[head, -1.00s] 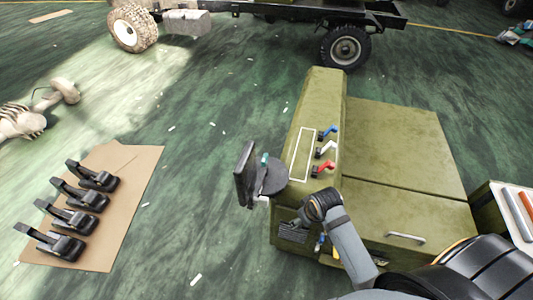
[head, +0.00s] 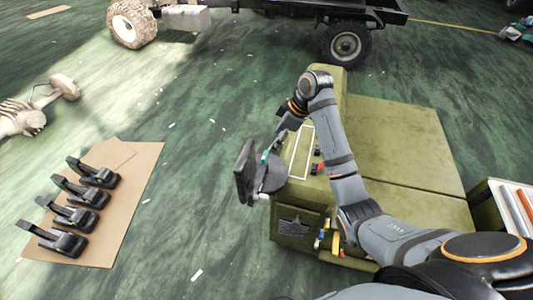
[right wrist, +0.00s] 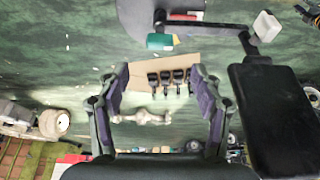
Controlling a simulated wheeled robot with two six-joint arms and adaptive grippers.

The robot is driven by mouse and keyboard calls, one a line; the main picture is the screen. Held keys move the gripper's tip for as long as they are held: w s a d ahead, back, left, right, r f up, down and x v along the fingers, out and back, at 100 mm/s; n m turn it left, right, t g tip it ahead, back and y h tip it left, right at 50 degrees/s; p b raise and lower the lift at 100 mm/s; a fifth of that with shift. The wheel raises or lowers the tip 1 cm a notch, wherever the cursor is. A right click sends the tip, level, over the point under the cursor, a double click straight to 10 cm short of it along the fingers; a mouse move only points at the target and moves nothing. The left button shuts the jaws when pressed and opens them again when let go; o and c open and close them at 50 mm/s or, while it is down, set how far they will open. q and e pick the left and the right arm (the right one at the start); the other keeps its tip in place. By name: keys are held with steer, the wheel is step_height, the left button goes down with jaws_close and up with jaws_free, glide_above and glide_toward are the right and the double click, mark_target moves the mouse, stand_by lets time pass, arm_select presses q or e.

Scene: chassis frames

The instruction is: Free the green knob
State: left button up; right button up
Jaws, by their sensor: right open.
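The green knob (head: 265,156) is a small teal cylinder at the dark round plate (head: 273,180) on the left side of the olive console. In the right wrist view the green knob (right wrist: 160,41) lies ahead of the fingers, against the dark plate. My right gripper (right wrist: 160,76) is open with nothing between its fingers, and the knob is beyond the fingertips. In the head view the right gripper (head: 276,142) is small and dark, close to the knob; contact cannot be told. My left gripper is not in view.
A black panel (head: 243,173) stands left of the plate; in the wrist view the black panel (right wrist: 280,115) is close on the right. A white block (right wrist: 267,25) ends a dark rod. A red lever (head: 317,168) is on the console (head: 400,150). Black pedals (head: 68,215) lie on cardboard (head: 125,215).

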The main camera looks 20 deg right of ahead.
mark_target(265, 155)
steer(key=p+x, duration=0.1)
steer(key=x, duration=0.8)
steer(key=shift+a+f, duration=0.1)
steer(key=shift+f, duration=0.25)
steer(key=c, duration=1.1)
steer(key=shift+c, duration=0.2)
